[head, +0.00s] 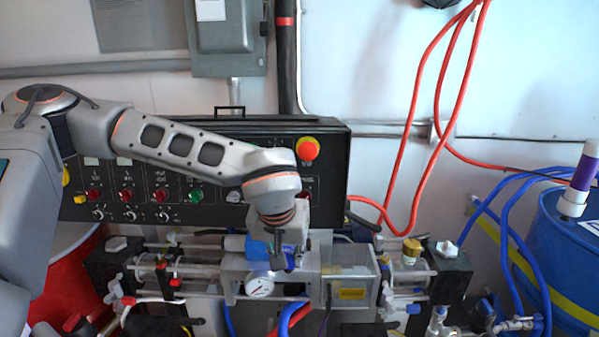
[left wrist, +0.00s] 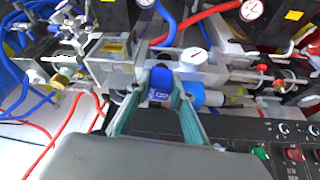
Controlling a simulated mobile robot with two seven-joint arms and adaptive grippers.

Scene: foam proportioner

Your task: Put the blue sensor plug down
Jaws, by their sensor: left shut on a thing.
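My left gripper (head: 279,258) reaches down over the middle of the foam proportioner. In the left wrist view its two teal-edged fingers (left wrist: 160,90) are shut on the blue sensor plug (left wrist: 159,82), which sits between the fingertips. In the head view the plug is mostly hidden by the gripper. My right gripper is not in view.
A pressure gauge (head: 260,287) and a clear box (head: 348,289) are close to the gripper. The black control panel (head: 170,180) stands behind, with a red emergency button (head: 307,149). Red hoses (head: 430,150) hang at right, near a blue drum (head: 560,245).

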